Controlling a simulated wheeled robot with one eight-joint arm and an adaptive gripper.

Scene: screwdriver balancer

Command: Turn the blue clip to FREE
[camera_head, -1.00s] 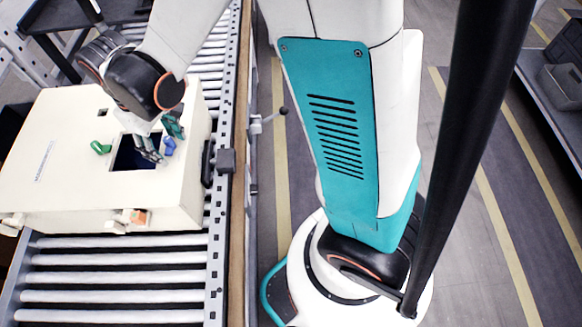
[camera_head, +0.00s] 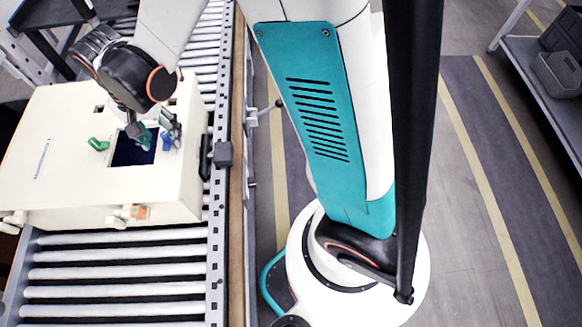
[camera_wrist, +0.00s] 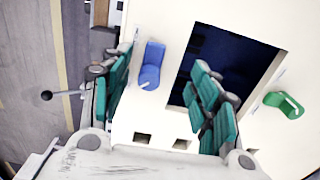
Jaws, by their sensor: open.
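The blue clip (camera_head: 166,141) is on the top of the cream box (camera_head: 60,190), just right of its dark square opening (camera_head: 135,152). My gripper (camera_head: 156,135) is open above the box. In the wrist view my gripper (camera_wrist: 164,85) has one teal-padded finger left of the clip and one to its right, over the opening. Neither finger clearly touches the clip. No FREE marking is legible.
A green clip (camera_head: 98,144) sits left of the opening. The box rests on a roller conveyor (camera_head: 125,285) with a side rail (camera_head: 238,200). A black fitting (camera_head: 222,154) stands at the rail beside the box. A shelf (camera_head: 545,85) stands at far right.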

